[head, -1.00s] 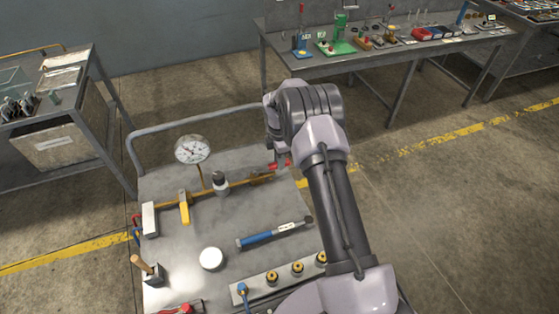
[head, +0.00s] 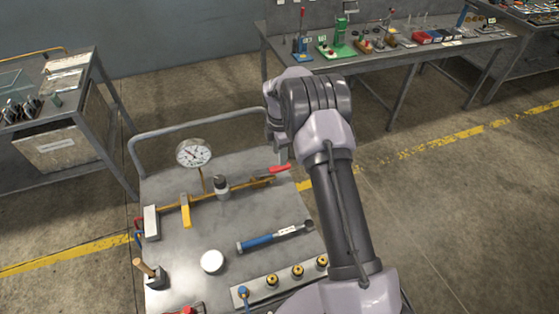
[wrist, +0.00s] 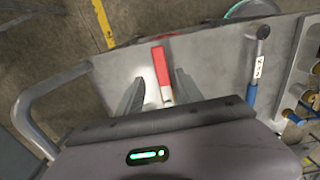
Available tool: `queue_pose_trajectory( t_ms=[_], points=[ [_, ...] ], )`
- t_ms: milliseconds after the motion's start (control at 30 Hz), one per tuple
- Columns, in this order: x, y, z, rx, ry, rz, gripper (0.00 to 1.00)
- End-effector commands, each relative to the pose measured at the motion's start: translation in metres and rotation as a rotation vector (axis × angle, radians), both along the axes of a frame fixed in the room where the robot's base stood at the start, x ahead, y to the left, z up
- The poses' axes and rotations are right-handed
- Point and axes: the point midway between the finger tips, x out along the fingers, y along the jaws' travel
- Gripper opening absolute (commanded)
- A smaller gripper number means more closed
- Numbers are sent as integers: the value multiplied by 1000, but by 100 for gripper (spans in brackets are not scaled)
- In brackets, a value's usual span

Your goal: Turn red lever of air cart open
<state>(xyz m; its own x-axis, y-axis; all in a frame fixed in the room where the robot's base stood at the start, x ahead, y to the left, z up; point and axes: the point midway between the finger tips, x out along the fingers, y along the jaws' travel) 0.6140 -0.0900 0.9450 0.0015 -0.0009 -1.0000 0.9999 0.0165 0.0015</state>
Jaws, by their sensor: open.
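The air cart (head: 197,251) has a brass pipe along its far part. The red lever (head: 273,169) sits at the pipe's right end and slants up to the right, roughly in line with the pipe. In the wrist view the red lever (wrist: 161,68) shows with a pale end towards me. My gripper (wrist: 160,76) is open, with one finger on each side of the lever in the picture. I see no clear contact, and the height gap is hard to tell. In the head view my wrist partly hides my fingers.
On the cart are a pressure gauge (head: 194,153), a yellow lever (head: 185,210), a blue-handled tool (head: 274,236), a white round cap (head: 212,261) and a strip with brass fittings (head: 271,282). The cart's grey rail (head: 190,124) runs behind.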

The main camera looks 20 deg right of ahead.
Motion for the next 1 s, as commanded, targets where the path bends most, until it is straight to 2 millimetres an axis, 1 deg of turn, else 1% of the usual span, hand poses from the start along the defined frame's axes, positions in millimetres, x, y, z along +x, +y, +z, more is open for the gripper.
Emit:
queue_pose_trajectory(
  t_ms=[33, 100, 200, 333, 400, 500, 933, 967, 1000],
  points=[
    [1, 0, 22, 0, -3, -1, 44],
    [1, 0, 46, 0, -3, 0, 44],
    [0, 0, 76, 0, -3, -1, 44],
    [0, 0, 103, 0, -1, 0, 44],
    [0, 0, 111, 0, -1, 1, 44],
    [0, 0, 116, 1, 1, 0, 44],
    [0, 1, 117, 1, -1, -4, 44],
    [-1, 2, 120, 1, -6, -14, 44],
    [-3, 4, 128, 3, -17, -46, 44]
  ],
)
